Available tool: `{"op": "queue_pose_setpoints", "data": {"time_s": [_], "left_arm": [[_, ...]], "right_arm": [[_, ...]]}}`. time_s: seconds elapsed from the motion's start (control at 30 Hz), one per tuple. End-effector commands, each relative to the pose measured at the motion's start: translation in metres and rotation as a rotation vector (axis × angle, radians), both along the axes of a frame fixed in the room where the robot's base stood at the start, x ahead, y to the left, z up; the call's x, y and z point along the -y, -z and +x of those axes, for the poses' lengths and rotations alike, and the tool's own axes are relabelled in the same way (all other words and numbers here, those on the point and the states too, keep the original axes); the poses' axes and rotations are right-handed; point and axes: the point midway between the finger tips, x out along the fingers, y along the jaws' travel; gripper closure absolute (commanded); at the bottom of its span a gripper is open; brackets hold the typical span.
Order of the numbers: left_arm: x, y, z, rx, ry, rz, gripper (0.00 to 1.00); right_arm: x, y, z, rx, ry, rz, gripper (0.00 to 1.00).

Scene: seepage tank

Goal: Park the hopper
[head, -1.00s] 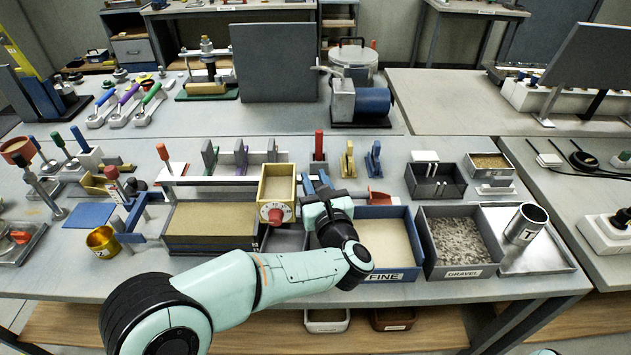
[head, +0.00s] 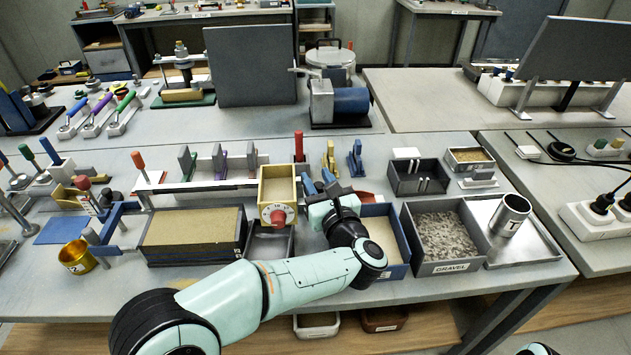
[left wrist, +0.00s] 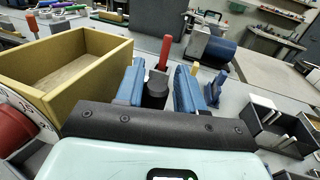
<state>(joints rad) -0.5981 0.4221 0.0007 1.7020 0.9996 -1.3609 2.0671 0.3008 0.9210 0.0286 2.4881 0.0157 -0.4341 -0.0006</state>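The hopper (head: 277,187) is a yellow open-topped box with a white dial and red knob on its front. In the head view it appears upright, over a small grey tray (head: 270,243) between the sand-filled tank (head: 192,232) and the blue bin of fine sand (head: 385,235). In the left wrist view the hopper (left wrist: 65,65) stands close on the left. My left gripper (head: 322,184) is at its right side. The post's join to the hopper is hidden. My right gripper is out of view.
A white rail (head: 205,185) with upright fins runs left of the hopper. A red-handled post (head: 299,147) and yellow and blue clips (head: 355,158) stand behind. The gravel bin (head: 445,238) and a metal tray with a cylinder (head: 510,215) are to the right.

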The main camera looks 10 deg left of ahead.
Motion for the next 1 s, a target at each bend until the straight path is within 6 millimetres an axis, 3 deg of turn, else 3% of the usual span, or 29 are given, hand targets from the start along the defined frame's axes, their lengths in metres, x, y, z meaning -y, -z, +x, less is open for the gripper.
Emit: {"op": "queue_pose_setpoints", "data": {"time_s": [0.37, 0.47, 0.8, 1.0], "left_arm": [[0.004, 0.001, -0.005, -0.002, 0.005, 0.000, 0.66], [0.011, 0.001, -0.016, -0.002, 0.006, 0.000, 0.66], [0.049, 0.001, -0.081, 0.000, 0.006, -0.001, 0.66], [0.064, 0.001, -0.106, 0.001, 0.002, -0.001, 0.66]], "right_arm": [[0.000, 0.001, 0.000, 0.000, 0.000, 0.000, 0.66], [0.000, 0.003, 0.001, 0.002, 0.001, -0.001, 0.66], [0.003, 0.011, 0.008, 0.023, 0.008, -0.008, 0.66], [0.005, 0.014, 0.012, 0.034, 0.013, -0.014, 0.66]]}}
